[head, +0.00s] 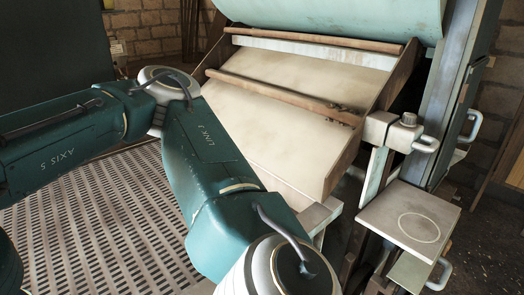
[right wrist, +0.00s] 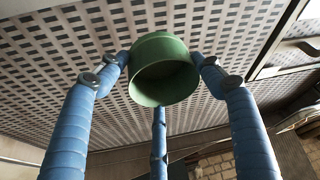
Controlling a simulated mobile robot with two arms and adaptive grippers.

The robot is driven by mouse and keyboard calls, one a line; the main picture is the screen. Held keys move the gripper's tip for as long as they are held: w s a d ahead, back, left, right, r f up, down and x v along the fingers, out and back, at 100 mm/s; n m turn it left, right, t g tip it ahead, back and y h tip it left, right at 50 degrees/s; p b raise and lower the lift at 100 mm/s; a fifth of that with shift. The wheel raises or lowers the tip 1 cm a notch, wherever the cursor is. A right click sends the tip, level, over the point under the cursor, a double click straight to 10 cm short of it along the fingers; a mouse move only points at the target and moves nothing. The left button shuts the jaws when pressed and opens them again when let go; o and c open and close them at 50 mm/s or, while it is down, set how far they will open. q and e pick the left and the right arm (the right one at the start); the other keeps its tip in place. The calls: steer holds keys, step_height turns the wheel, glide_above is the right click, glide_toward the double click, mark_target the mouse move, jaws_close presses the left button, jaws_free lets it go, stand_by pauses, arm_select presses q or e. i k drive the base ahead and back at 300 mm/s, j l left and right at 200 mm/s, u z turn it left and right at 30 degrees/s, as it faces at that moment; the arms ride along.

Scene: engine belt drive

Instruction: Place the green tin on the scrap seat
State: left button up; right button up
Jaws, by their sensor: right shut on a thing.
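The green tin (right wrist: 165,72) is in the right wrist view, a short round cup-like thing with its open side facing my camera. My right gripper (right wrist: 162,80) has three blue-wrapped fingers closed around the tin and holds it up, apart from anything below. The tin and my right gripper do not show in the head view. A flat square plate with a pale ring drawn on it (head: 385,219) stands at the right in the head view and looks like the scrap seat; it is bare. My left gripper is not in view; only a green arm from the left shows.
A slatted floor grating (head: 95,225) lies at the left. A pale sloping chute with wooden rails (head: 270,125) fills the middle. A grey post (head: 445,110) and a clamp block with a handle (head: 405,130) stand just behind the plate.

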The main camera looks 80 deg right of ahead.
mark_target(418, 227)
steer(key=k+z, duration=0.15)
steer(key=z, duration=0.35)
steer(key=k+l+z, duration=0.1)
steer(key=z, duration=0.35)
steer(key=k+l+z, duration=0.15)
steer(key=z, duration=0.35)
steer(key=k+l+z, duration=0.1)
steer(key=l, duration=0.25)
steer(key=k+l+z, duration=0.1)
steer(key=k+l, duration=0.2)
steer(key=k+l+z, duration=0.1)
steer(key=l, duration=0.4)
steer(key=k+l+z, duration=0.1)
steer(key=l, duration=0.3)
steer(key=k+l+z, duration=0.1)
steer(key=k+l, duration=0.15)
steer(key=l, duration=0.15)
